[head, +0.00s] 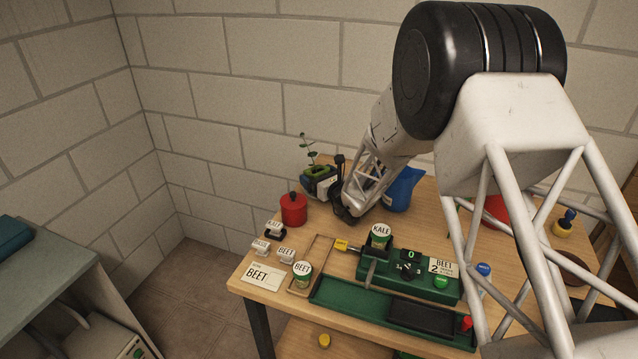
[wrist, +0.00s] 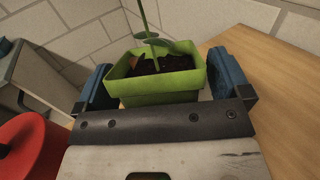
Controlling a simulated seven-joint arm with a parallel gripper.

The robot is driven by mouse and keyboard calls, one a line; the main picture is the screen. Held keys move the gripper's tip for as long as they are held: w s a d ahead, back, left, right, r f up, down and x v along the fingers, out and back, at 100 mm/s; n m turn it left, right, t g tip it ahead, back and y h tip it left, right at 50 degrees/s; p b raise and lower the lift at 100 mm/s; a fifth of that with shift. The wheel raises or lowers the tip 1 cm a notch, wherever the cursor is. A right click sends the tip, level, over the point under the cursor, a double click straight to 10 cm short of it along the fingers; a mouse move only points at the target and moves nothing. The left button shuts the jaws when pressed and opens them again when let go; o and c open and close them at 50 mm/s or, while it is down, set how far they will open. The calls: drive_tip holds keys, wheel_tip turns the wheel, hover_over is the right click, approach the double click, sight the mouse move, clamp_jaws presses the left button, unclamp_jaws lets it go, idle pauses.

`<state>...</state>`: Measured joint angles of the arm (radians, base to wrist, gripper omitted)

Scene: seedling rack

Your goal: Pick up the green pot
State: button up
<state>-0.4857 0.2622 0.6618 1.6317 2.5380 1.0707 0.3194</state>
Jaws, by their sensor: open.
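The green pot (wrist: 158,92) is square, filled with dark soil, and has a seedling (wrist: 150,30) growing from it. In the wrist view it sits between the two blue finger pads of my gripper (wrist: 165,88), with a finger on each side. The fingers are open, and I cannot tell whether either one touches the pot. In the head view the green pot (head: 318,171) is at the far left part of the table, with my gripper (head: 320,182) around it. Its lower part is hidden by the gripper.
A red lidded canister (head: 293,209) stands close to the gripper on the near left; a blue jug (head: 401,188) stands to its right. The wooden table (head: 335,231) also holds label blocks, a KALE can (head: 380,235), a BEET can (head: 302,273) and a green tray (head: 345,297) nearer the front.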

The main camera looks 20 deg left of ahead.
sight(318, 173)
drive_tip(key=c, duration=1.1)
drive_tip(key=shift+c, duration=0.2)
drive_tip(key=shift+r, duration=5)
